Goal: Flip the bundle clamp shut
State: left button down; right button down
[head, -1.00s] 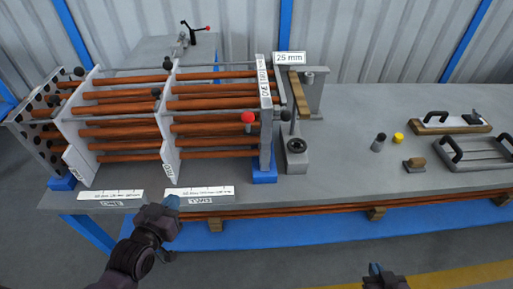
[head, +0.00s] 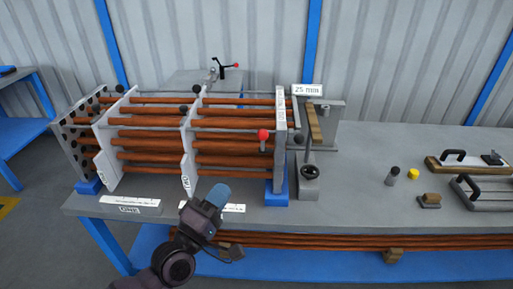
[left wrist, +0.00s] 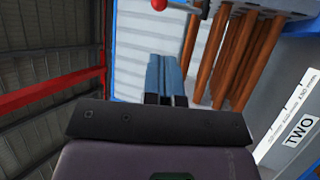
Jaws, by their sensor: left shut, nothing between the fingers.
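A bundle of copper-brown tubes (head: 235,147) runs through upright grey plates on the bench. A red ball knob (head: 263,135) on a short stem stands at the front of the bundle's right end, near the end plate (head: 281,150). I cannot tell for sure which part is the bundle clamp. My left gripper (head: 216,196), with blue fingertips, is shut and empty in front of the bundle, apart from the knob. In the left wrist view its blue fingers (left wrist: 165,76) are together. A red ball (left wrist: 159,4) shows at the top edge there. My right gripper is out of view.
A black-knobbed lever stands on a grey block (head: 309,186) right of the bundle. Handled fixtures (head: 466,160) lie at the right.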

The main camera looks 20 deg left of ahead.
pick_arm(q)
jog(key=shift+w+d, duration=0.1)
jog(key=p, duration=0.2)
send_near(263, 142)
jog(key=w+d+r, duration=0.1)
jog(key=w+r, duration=0.4)
jog(key=shift+d+f, duration=0.15)
jog(key=shift+f, duration=0.1)
